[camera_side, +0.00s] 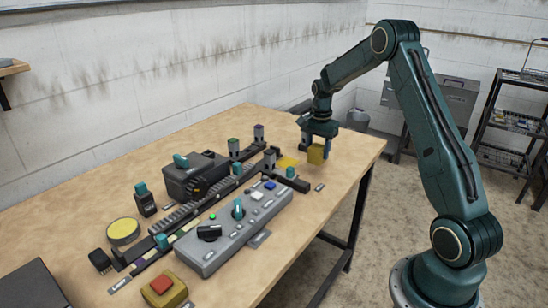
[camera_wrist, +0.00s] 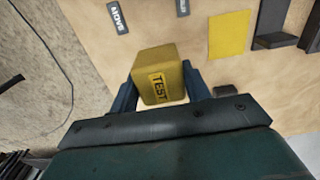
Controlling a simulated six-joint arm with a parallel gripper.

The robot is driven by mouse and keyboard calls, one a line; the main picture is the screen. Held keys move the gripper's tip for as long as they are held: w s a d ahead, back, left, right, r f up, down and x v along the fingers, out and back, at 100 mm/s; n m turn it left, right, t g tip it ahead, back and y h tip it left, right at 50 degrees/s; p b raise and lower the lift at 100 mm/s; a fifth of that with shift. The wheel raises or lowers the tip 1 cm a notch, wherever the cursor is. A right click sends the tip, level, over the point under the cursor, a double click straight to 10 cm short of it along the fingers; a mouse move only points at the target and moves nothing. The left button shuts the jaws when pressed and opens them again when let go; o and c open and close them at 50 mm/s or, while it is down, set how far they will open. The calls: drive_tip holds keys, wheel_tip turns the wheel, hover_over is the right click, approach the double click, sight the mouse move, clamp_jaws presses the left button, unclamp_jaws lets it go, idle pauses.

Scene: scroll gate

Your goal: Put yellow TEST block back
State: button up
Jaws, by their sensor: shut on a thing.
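The yellow TEST block (camera_wrist: 160,78) is between the fingers of my gripper (camera_wrist: 160,95) in the wrist view, its TEST label showing. In the side view the yellow block (camera_side: 316,154) is held by my gripper (camera_side: 319,150) over the far right part of the table. A flat yellow square (camera_side: 287,162) lies on the table just left of the block. The yellow square (camera_wrist: 229,34) is also in the wrist view, to the right of the block and apart from it. The gap between block and table is hard to judge.
A grey control panel (camera_side: 233,228) with knobs and buttons stands mid-table. A dark toothed rail (camera_side: 198,207) with upright posts runs behind it. A dark box (camera_side: 193,177) stands behind the rail. A yellow box with a red button (camera_side: 163,290) is at the front. The table's right end is clear.

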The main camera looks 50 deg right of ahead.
sight(317, 160)
drive_tip(key=shift+f, duration=0.1)
drive_tip(key=shift+f, duration=2)
drive_tip(key=shift+f, duration=0.1)
drive_tip(key=o, duration=1.1)
wheel_tip(317, 160, up, 12)
drive_tip(key=shift+r, duration=0.1)
drive_tip(key=shift+a, duration=0.1)
